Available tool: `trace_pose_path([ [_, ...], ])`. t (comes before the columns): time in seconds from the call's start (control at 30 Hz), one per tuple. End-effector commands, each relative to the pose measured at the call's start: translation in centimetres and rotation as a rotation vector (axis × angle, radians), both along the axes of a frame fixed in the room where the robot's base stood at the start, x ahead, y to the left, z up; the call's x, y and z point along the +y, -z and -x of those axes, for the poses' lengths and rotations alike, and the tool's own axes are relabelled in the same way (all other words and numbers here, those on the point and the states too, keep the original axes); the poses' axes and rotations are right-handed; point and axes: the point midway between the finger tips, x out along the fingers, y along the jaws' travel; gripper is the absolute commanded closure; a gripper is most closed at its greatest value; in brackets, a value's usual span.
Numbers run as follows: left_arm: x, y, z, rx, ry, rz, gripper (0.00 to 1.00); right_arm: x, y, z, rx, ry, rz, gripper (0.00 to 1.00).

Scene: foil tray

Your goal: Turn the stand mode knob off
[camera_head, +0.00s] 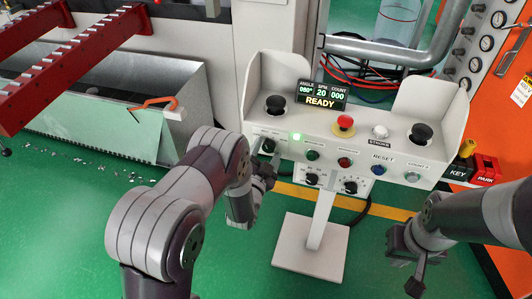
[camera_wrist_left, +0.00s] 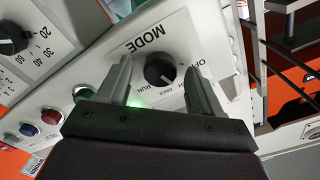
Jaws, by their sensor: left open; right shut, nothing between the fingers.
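The stand (camera_head: 318,215) is a white control pedestal with a sloped panel. Its black round mode knob (camera_wrist_left: 160,70) sits under the word MODE, with OFF, INCH, ONCE and RUN printed around it. In the head view the knob (camera_head: 268,146) is at the panel's left end, partly behind my left gripper (camera_head: 264,168). In the left wrist view my left gripper (camera_wrist_left: 158,72) is open, with one finger on each side of the knob. Contact and the knob's exact setting are unclear. My right gripper (camera_head: 412,270) is shut and empty, low to the right of the stand.
A lit green lamp (camera_head: 297,136) is near the knob. Two lower dials (camera_head: 331,182), a red mushroom button (camera_head: 344,123) and coloured buttons share the panel. The display (camera_head: 321,96) reads READY. Orange cabinet (camera_head: 515,225) stands right; green floor lies open in front.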

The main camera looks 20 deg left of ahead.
Motion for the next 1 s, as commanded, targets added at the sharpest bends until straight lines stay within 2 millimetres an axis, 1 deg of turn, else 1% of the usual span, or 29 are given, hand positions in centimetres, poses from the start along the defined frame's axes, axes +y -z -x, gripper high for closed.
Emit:
trace_pose_path([
  [0.03, 0.0, 0.0, 0.01, 0.0, 0.0, 0.0, 0.45, 0.0, 0.0, 0.0, 0.0, 0.0, 0.0, 1.0],
  [0.07, 0.0, 0.0, 0.02, 0.0, 0.0, 0.0, 0.54, 0.0, 0.0, 0.0, 0.0, 0.0, 0.0, 1.0],
  [0.1, 0.0, 0.0, 0.02, 0.0, 0.0, 0.0, 0.67, 0.0, 0.0, 0.0, 0.0, 0.0, 0.0, 1.0],
  [0.17, 0.0, 0.0, 0.03, 0.0, 0.0, 0.0, 0.87, 0.0, 0.0, 0.0, 0.0, 0.0, 0.0, 1.0],
  [0.2, 0.0, 0.0, 0.03, 0.0, 0.0, 0.0, 0.91, 0.0, 0.0, 0.0, 0.0, 0.0, 0.0, 1.0],
  [0.37, -0.01, 0.01, 0.04, 0.0, 0.0, 0.005, 0.91, 0.0, 0.02, 0.0, 0.0, 0.0, 0.0, 1.0],
  [0.57, -0.01, 0.03, 0.05, 0.002, 0.0, 0.062, 0.91, 0.0, 0.13, 0.0, 0.0, 0.0, 0.0, 1.0],
  [0.77, -0.01, 0.09, 0.06, 0.007, 0.0, 0.193, 0.91, 0.0, 0.34, 0.0, 0.0, 0.0, 0.0, 1.0],
  [1.0, -0.01, 0.08, 0.06, 0.013, 0.0, 0.389, 0.91, 0.0, 0.61, 0.0, 0.0, 0.0, 0.0, 1.0],
])
